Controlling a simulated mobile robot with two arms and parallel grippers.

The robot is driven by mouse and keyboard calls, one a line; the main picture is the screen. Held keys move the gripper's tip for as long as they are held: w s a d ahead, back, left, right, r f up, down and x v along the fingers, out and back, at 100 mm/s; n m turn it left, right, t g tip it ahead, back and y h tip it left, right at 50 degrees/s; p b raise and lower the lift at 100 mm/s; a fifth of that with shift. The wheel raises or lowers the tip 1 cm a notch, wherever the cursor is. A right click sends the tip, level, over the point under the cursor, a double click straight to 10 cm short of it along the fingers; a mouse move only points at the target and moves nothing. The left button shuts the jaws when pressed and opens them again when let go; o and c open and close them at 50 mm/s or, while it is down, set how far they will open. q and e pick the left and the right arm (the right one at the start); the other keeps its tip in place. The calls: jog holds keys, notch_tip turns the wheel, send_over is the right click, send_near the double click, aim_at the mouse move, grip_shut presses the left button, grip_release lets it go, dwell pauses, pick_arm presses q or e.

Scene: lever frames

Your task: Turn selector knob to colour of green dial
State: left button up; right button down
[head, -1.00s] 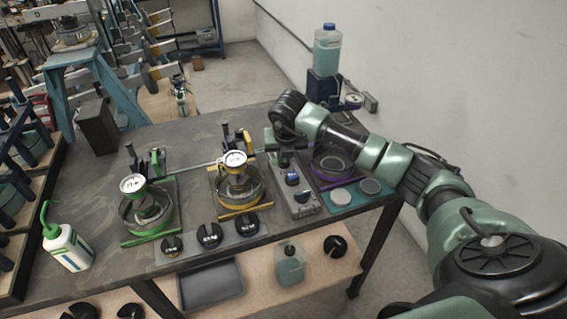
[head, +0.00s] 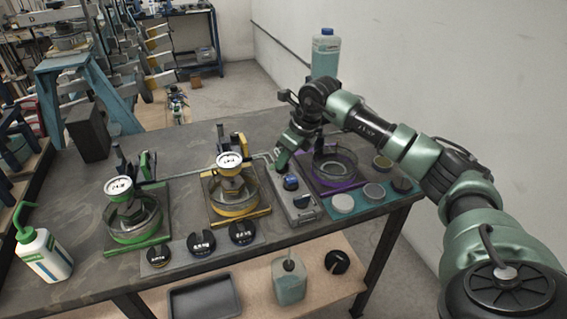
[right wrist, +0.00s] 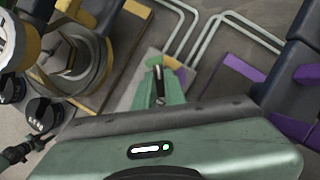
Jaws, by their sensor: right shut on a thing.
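The green dial (head: 120,187) is a white-faced gauge with a green rim, above a glass dish on a green base at the left. A grey control box (head: 304,214) with a blue-topped part (head: 291,183) stands right of the yellow station. My right gripper (head: 281,161) is at the far end of this box. In the right wrist view its jaws (right wrist: 159,82) are shut on a small upright handle, apparently the selector knob (right wrist: 158,71). Yellow, green and purple patches surround it. The knob's pointing direction is unclear. My left gripper is out of view.
A yellow dial (head: 229,161) stands left of the box, and a purple-based dish (head: 333,166) to the right. Black weights (head: 201,243) lie on a grey strip in front. A white bottle (head: 44,256) stands at the left front. Thin pipes run behind the stations.

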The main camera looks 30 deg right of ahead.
jog(key=shift+w+d+r+n+y, duration=0.1)
jog(key=shift+n+y, duration=0.2)
jog(key=shift+n, duration=0.7)
jog(key=c, duration=1.5)
grip_release()
jog(key=b+v, duration=0.1)
jog(key=v, duration=0.6)
jog(key=shift+d+r+b, duration=0.1)
jog(key=shift+r+b, duration=0.3)
jog(key=shift+g, duration=0.3)
